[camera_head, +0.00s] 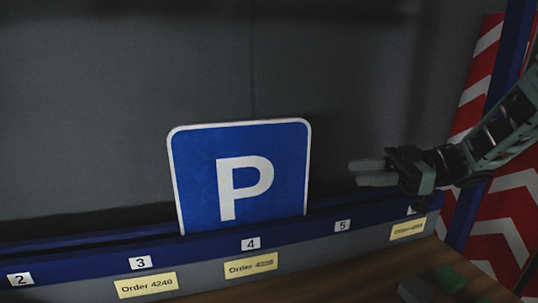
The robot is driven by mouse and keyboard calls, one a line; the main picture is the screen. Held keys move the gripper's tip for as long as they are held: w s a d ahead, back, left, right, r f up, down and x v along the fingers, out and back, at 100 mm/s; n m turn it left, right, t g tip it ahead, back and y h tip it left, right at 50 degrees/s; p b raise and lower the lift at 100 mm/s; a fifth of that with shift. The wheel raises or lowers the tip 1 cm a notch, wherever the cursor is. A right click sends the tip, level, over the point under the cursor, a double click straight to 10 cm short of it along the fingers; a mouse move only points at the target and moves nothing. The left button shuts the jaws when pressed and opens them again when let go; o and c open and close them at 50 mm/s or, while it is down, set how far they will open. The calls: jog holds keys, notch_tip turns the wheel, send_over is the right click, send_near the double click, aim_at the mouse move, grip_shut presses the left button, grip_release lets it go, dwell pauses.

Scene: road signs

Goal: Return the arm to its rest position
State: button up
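My gripper (357,173) reaches in from the right on my arm, with its two pale fingers pointing left. A narrow gap shows between the fingers, and nothing is held in it. A blue square parking sign (200,188) with a white P and white border stands upright, tilted slightly, in the blue-edged rack (80,262). It is above the labels 3 and 4, and its lower edge is hidden behind the rack's front rail. The gripper is to the right of the sign and apart from it, near slot label 5 (342,225).
Red-and-white striped panels (505,225) and a blue post (466,215) stand at the right, close to my arm. A green block (449,279) and a grey block (418,290) lie on the wooden surface (350,278) in front. A dark grey wall is behind the sign.

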jog(key=w+d+f+m+t+h, duration=0.1)
jog(key=w+m+t+h, duration=0.4)
jog(key=t, duration=0.3)
jog(key=w+d+f+m+t+h, duration=0.3)
jog(key=d+f+m+h, duration=0.1)
jog(key=d+m+h, duration=0.25)
jog(key=s+d+f+m+g+h, duration=0.3)
jog(key=s+d+f, duration=0.1)
jog(key=s, duration=0.3)
jog(key=s+d+f+m+g+h, duration=0.2)
jog(key=s+d+f+m+h, duration=0.15)
jog(key=s, duration=0.25)
jog(key=s+a+f+m+g, duration=0.1)
jog(key=s+f+g, duration=0.15)
jog(key=s, duration=0.65)
jog(key=s+a+r+n+g+p, duration=0.1)
jog(key=s+a+r+n, duration=0.1)
jog(key=s+a, duration=0.4)
jog(key=s+a+r+n+g+y, duration=0.1)
jog(key=s+a+n, duration=0.4)
jog(key=a, duration=0.7)
jog(key=shift+s+a+r+n+g+p, duration=0.35)
jog(key=shift+s+r+g, duration=0.25)
jog(key=shift+s+g, duration=0.2)
jog(key=shift+d, duration=0.1)
